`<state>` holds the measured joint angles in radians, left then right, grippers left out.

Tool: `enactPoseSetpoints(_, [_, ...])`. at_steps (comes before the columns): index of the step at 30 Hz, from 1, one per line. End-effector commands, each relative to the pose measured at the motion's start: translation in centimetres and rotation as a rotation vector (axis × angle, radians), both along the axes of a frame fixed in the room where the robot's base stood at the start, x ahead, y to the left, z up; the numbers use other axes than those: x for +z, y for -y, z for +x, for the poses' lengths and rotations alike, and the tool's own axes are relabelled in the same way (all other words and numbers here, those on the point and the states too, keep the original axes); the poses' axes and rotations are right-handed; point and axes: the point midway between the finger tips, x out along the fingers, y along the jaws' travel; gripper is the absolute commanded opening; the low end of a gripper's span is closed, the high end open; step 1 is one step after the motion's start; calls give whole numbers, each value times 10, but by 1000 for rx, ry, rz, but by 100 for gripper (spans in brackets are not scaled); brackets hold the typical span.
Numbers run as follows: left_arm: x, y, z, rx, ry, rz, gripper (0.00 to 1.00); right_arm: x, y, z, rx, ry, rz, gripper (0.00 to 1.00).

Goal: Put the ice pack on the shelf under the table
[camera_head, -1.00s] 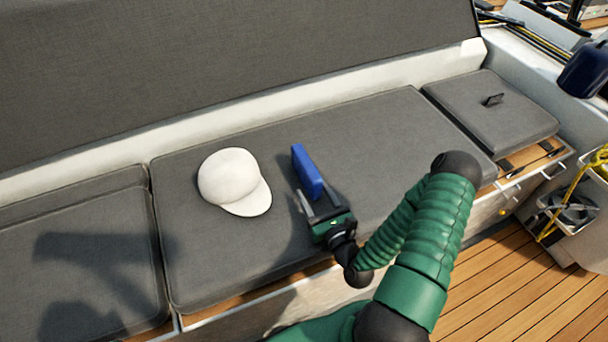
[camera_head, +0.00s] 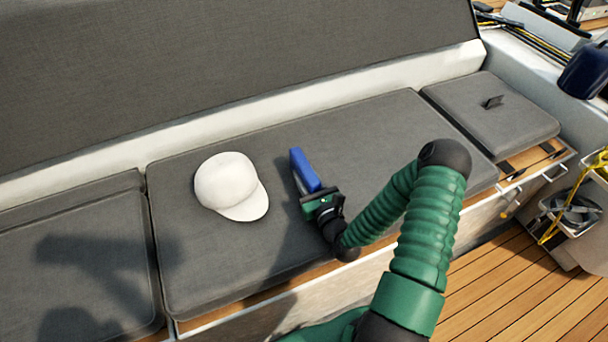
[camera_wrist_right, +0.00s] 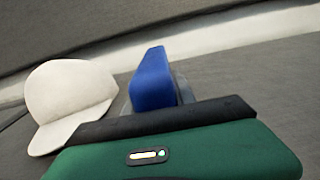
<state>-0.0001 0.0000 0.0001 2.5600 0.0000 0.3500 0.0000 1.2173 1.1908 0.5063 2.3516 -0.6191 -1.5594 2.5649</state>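The blue ice pack (camera_head: 305,170) stands on edge on the grey seat cushion, right of the white cap. My right gripper (camera_head: 308,184) has come in from the front and its fingers reach along both sides of the pack's near end. In the right wrist view the pack (camera_wrist_right: 153,80) rises between the two grey fingers (camera_wrist_right: 152,100), partly hidden by the gripper body. The fingers look apart, and I cannot see firm contact. My left gripper is not in view. No table or shelf under it shows in these views.
A white cap (camera_head: 230,185) lies close left of the pack. The backrest (camera_head: 230,60) rises behind the seat. Storage bins with yellow rope (camera_head: 553,228) hang at the right, beside the wooden deck (camera_head: 490,275). The cushion right of the pack is clear.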

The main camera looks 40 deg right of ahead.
Motion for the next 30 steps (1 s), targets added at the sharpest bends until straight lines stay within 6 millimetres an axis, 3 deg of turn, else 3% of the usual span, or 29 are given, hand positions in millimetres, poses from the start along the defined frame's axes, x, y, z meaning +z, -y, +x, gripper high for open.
enactPoseSetpoints(1, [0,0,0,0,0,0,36,0,0,0,-1,-1,0,17])
enactPoseSetpoints(5, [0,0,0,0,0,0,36,0,0,0,-1,0,-1,0])
enactPoseSetpoints(21, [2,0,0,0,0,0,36,4,0,0,-1,3,-2,0])
enactPoseSetpoints(30, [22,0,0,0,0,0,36,40,0,0,-1,4,-2,0])
